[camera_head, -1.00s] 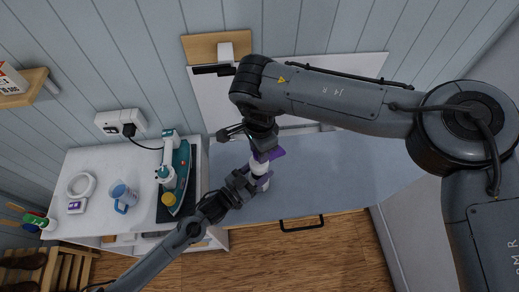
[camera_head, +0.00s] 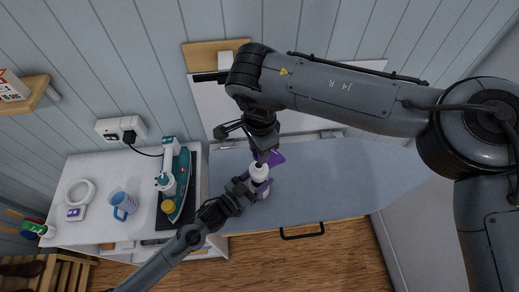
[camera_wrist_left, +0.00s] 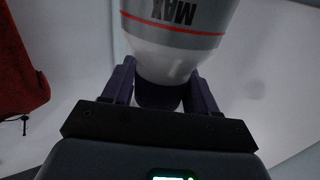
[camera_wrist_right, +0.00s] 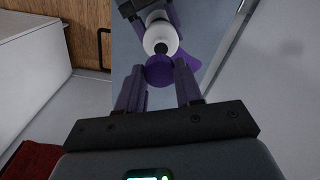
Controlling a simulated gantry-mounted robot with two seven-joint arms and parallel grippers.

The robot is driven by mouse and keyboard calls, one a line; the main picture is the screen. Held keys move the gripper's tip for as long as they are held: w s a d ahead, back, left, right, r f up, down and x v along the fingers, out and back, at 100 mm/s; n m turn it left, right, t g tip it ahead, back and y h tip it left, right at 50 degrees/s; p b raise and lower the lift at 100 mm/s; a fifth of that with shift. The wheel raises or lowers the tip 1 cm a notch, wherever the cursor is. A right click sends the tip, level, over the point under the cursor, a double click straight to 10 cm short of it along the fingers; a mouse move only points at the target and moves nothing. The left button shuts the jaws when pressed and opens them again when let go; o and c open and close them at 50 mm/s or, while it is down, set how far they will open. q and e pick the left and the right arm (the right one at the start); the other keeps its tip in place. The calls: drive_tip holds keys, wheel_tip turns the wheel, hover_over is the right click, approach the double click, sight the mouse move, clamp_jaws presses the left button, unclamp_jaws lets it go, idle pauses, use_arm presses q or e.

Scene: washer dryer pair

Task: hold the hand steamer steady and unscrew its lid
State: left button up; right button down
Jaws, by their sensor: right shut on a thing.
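My right gripper (camera_head: 262,150) is above the steamer, shut on the purple lid (camera_wrist_right: 159,70). The white top and a dark spot at its middle (camera_wrist_right: 161,47) show just beyond the lid. I cannot tell the exact gap between them.
The ironing board (camera_head: 330,180) is clear to the right. On the white cabinet top (camera_head: 95,170) at left are a teal iron (camera_head: 180,175), a blue mug (camera_head: 123,202) and a white coiled item (camera_head: 80,192). A wall outlet (camera_head: 121,128) is behind.

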use_arm(q)
drive_tip(key=o, duration=0.5)
drive_tip(key=shift+c, duration=0.2)
drive_tip(key=shift+s+a, duration=0.1)
